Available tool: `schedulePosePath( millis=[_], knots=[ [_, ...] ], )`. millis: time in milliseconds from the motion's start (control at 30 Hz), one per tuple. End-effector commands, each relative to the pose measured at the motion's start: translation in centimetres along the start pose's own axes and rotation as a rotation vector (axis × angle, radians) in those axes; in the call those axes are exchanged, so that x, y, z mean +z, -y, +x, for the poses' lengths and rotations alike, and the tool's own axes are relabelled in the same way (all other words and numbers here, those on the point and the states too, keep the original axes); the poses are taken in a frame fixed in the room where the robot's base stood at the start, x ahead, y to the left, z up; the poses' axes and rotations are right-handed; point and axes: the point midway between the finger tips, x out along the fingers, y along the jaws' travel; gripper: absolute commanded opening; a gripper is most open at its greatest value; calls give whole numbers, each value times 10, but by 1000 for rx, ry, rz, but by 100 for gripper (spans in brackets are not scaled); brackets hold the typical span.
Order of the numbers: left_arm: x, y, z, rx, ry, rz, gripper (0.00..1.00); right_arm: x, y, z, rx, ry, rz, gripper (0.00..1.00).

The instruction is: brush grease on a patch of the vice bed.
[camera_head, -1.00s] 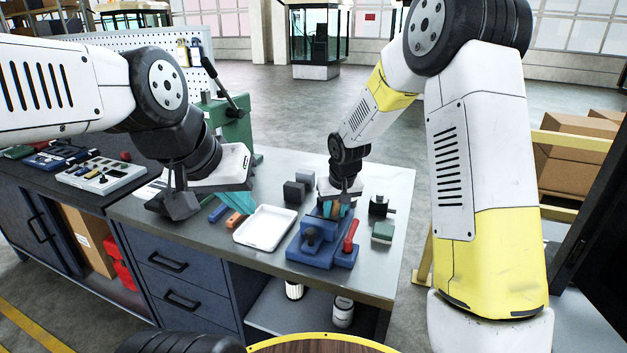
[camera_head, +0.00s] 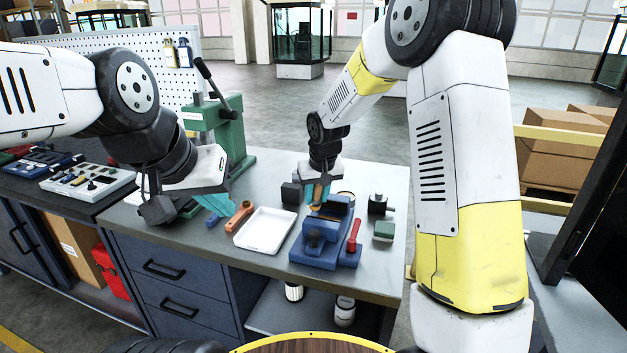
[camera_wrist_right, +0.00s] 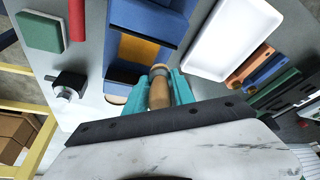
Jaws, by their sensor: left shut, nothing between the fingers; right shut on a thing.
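The blue vice (camera_head: 312,240) stands on the grey bench top, with a red handle on its right. An orange-yellow patch (camera_wrist_right: 138,48) shows on the vice bed in the right wrist view. My right gripper (camera_head: 318,194) is shut on a brush with a wooden handle (camera_wrist_right: 158,92), just behind and above the vice. The brush's bristles are hidden, so I cannot tell whether they touch the bed. My left gripper (camera_head: 218,204) is shut and empty, left of the white tray, close to an orange-handled tool (camera_head: 239,214).
The white tray (camera_head: 265,231) lies left of the vice. A dark block (camera_head: 290,193) stands behind it. A small black device (camera_head: 378,204) and a green block (camera_head: 383,231) lie to the right. A green press (camera_head: 228,130) stands at the back left. A round tan-rimmed thing (camera_wrist_right: 117,99) is mostly hidden.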

Motion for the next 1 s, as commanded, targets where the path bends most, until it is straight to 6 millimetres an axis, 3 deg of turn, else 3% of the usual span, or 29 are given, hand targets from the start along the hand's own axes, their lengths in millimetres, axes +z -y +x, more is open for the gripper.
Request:
schedulePosePath(
  millis=[433,1000],
  knots=[
    [0,0,0,0,0,0,0,-10,-2,-38,1,-2,3,0],
    [0,0,0,0,0,0,0,-10,-2,-40,1,0,3,0]
  ],
)
